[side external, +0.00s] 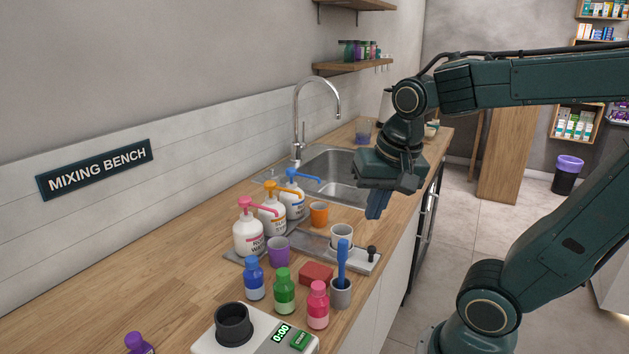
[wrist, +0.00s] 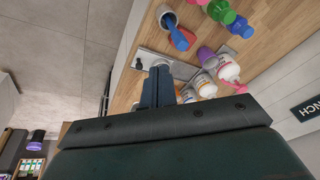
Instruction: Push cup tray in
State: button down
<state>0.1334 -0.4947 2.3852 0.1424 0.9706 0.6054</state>
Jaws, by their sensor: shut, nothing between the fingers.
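The cup tray (side external: 362,261) is a light grey slide on the counter, in front of the pump bottles. A black knob (side external: 372,253) stands at its front end, and a white cup (side external: 341,240) sits on it. The tray's front end lies near the counter's front edge. In the wrist view the knob (wrist: 138,64) shows just left of the fingertips. My gripper (side external: 374,214) is shut and empty, pointing down above and behind the knob in the side view, apart from it. In the wrist view my fingers (wrist: 158,80) hide part of the tray and cup.
Three pump bottles (side external: 272,219), a purple cup (side external: 278,250) and an orange cup (side external: 319,214) stand behind the tray. A grey cup with a blue tool (side external: 341,292), a red block (side external: 316,273) and small bottles (side external: 284,291) stand nearer the camera. A sink (side external: 328,170) lies beyond.

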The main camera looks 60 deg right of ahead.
aim_at(352, 249)
jog(key=d+f+m+g, duration=0.3)
jog(key=d+m, duration=0.3)
jog(key=m, duration=0.6)
jog(key=w+d+f+m+g, duration=0.1)
jog(key=d+f+m+g, duration=0.3)
jog(key=d+m, duration=0.3)
jog(key=shift+w+m+y, duration=0.25)
jog(key=shift+m+y, duration=0.15)
jog(key=shift+m, duration=2.2)
jog(key=shift+d, duration=0.1)
jog(key=a+x, duration=0.1)
jog(key=x, duration=0.9)
jog(key=shift+w+d, duration=0.2)
jog(key=shift+w, duration=1.8)
jog(key=shift+w, duration=0.1)
